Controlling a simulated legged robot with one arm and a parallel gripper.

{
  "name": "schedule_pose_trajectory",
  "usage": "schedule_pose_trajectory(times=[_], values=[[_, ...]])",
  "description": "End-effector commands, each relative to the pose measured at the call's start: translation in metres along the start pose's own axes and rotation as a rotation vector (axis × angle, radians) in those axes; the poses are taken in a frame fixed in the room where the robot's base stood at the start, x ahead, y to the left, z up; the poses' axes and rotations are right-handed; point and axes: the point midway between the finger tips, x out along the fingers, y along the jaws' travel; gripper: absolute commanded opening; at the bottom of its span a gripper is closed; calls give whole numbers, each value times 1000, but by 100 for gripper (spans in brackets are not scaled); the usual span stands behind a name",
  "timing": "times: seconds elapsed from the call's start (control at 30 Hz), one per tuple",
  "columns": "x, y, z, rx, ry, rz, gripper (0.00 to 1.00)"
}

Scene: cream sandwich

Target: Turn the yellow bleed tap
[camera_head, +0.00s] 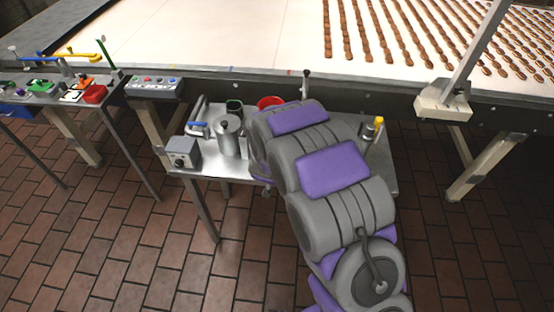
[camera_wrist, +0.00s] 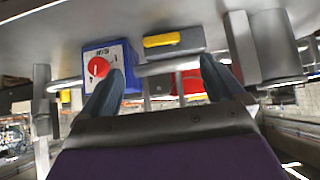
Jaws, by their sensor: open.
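A yellow bar-shaped piece (camera_wrist: 162,40) on a grey block shows in the wrist view, top centre; I cannot tell for sure whether it is the bleed tap. My gripper (camera_wrist: 161,66) is open, with its two grey fingers apart and nothing between them. The yellow piece lies beyond the fingertips, between them in the picture and apart from them. In the head view a small yellow-topped metal fitting (camera_head: 378,122) stands at the right end of the steel table. My arm covers the middle of that table and hides my gripper there.
A blue box with a red knob (camera_wrist: 98,67) is close to the left finger. A metal cylinder (camera_wrist: 272,45) stands right of the right finger. The steel table (camera_head: 220,168) holds a metal jug (camera_head: 229,137) and a grey box (camera_head: 183,152). A conveyor (camera_head: 230,40) runs behind.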

Motion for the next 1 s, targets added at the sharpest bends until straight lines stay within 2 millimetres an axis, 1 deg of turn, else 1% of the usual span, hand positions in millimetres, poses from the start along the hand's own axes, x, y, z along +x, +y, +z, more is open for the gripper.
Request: schedule_pose_trajectory(times=[0.03, 0.13, 0.2, 0.37, 0.5, 0.7, 0.83, 1.0], values=[[11, 1, 3, 0, -3, 2, 96], [28, -4, 1, -2, 3, 4, 96], [41, -7, 3, -7, 1, 9, 96], [67, -13, 3, -10, 3, 9, 96], [84, -9, 4, -9, -1, 9, 96], [96, -3, 0, -3, 1, 1, 96], [98, -3, 0, -3, 1, 1, 96], [98, -8, 1, -7, 2, 6, 96]])
